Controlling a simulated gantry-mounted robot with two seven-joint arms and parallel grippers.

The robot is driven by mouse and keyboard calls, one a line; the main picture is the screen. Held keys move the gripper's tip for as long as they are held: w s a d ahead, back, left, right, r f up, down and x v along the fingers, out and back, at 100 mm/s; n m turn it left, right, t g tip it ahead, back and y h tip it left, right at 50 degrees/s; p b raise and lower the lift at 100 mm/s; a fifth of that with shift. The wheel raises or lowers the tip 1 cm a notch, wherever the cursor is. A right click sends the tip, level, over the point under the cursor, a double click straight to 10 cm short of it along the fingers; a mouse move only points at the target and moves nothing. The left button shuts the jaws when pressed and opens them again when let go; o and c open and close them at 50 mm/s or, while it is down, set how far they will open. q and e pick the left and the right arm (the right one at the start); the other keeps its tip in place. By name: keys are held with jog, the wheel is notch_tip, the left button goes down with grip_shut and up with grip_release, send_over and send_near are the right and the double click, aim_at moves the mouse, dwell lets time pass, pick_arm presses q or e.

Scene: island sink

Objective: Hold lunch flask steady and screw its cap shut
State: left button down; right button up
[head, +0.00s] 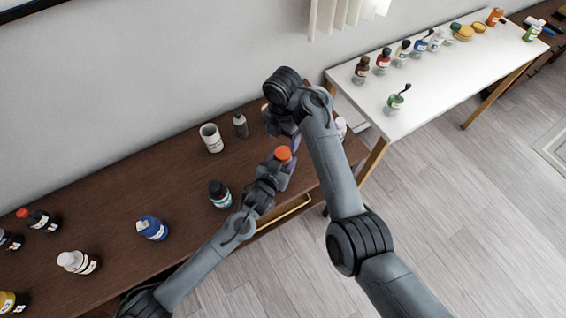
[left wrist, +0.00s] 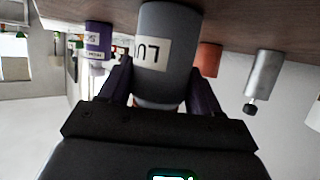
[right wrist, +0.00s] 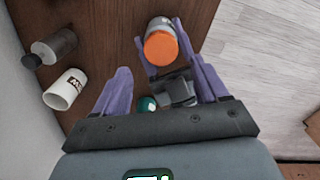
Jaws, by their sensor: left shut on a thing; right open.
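The grey lunch flask (left wrist: 165,45) shows upside down in the left wrist view, with a pale label reading "LU". My left gripper (head: 275,174) is shut around it, one finger on each side. The orange cap (head: 283,154) sits on top of the flask. It also shows in the right wrist view (right wrist: 160,48), between the left gripper's purple fingers. I cannot tell how tight it is. My right gripper (right wrist: 161,64) is open and empty. The cap lies ahead of its fingertips, apart from them. In the head view the right forearm hides part of this area.
On the brown table, a white mug (head: 211,138) and grey bottle (head: 240,125) stand behind the grippers. A dark teal-labelled bottle (head: 219,194) stands left of the left gripper. A white table (head: 430,90) with small bottles is at the right.

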aim_at(283, 153)
jog(key=shift+f, duration=3.25)
jog(key=c, duration=1.1)
jog(key=m, duration=0.6)
jog(key=shift+m, duration=0.3)
pick_arm(q)
jog(key=shift+s, duration=0.1)
pick_arm(e)
jog(key=m, duration=0.3)
pick_arm(q)
jog(key=shift+d, duration=0.1)
pick_arm(e)
jog(key=m, duration=0.5)
jog(key=o, duration=1.2)
jog(key=shift+c, duration=0.2)
jog(key=shift+o, duration=0.5)
pick_arm(q)
jog(key=shift+a, duration=0.2)
pick_arm(e)
jog(key=shift+s, duration=0.15)
